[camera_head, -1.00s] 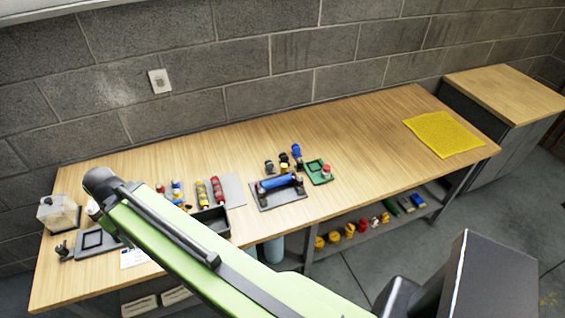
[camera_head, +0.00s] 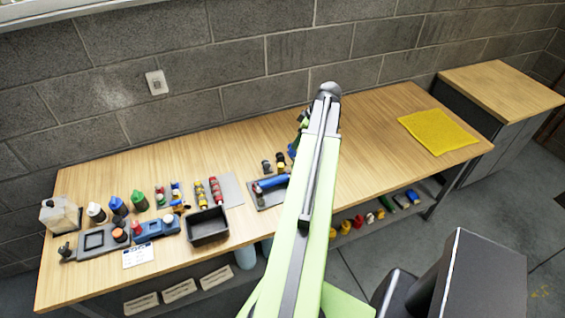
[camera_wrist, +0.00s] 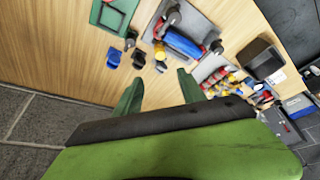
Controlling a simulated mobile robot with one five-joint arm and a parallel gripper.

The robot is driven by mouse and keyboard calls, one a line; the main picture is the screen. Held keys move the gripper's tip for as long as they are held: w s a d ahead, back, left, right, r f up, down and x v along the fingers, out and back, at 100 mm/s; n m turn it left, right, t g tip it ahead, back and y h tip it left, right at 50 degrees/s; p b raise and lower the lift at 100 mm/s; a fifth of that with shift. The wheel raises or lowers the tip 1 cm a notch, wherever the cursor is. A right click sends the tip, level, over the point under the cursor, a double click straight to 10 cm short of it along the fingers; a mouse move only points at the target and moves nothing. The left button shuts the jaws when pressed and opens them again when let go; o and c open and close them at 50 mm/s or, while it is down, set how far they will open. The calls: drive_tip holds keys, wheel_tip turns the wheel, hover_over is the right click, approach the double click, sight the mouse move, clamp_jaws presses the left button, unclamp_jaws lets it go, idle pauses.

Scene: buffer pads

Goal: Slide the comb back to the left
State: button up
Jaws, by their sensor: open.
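I cannot make out a comb for certain in either view. A blue roller (camera_head: 272,181) lies on a grey base (camera_head: 265,201) at the table's middle, partly behind my arm. The same roller (camera_wrist: 183,43) and its base (camera_wrist: 206,22) show near the top centre of the wrist view. My gripper (camera_wrist: 157,84) is open and empty, its two green fingers apart. The roller's base lies beyond the fingers, with small blue and yellow-tipped pieces (camera_wrist: 139,60) nearer. In the head view my arm hides the gripper.
A black bin (camera_head: 208,227) stands left of the roller, with several bottles and a blue tool (camera_head: 155,230) farther left. A green tray (camera_wrist: 112,14) shows at the wrist view's top left. A yellow cloth (camera_head: 439,132) lies right. The table between arm and cloth is clear.

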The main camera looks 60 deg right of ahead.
sight(281, 165)
drive_tip(key=b+x, duration=1.5)
drive_tip(key=x, duration=0.2)
drive_tip(key=shift+s+b, duration=0.15)
drive_tip(key=shift+b, duration=0.2)
drive_tip(key=shift+w+a+f+b, duration=0.1)
drive_tip(key=shift+w+f+b, duration=0.15)
drive_tip(key=shift+f+b, duration=0.15)
drive_tip(key=shift+r, duration=0.1)
drive_tip(key=shift+c, duration=0.4)
clamp_jaws()
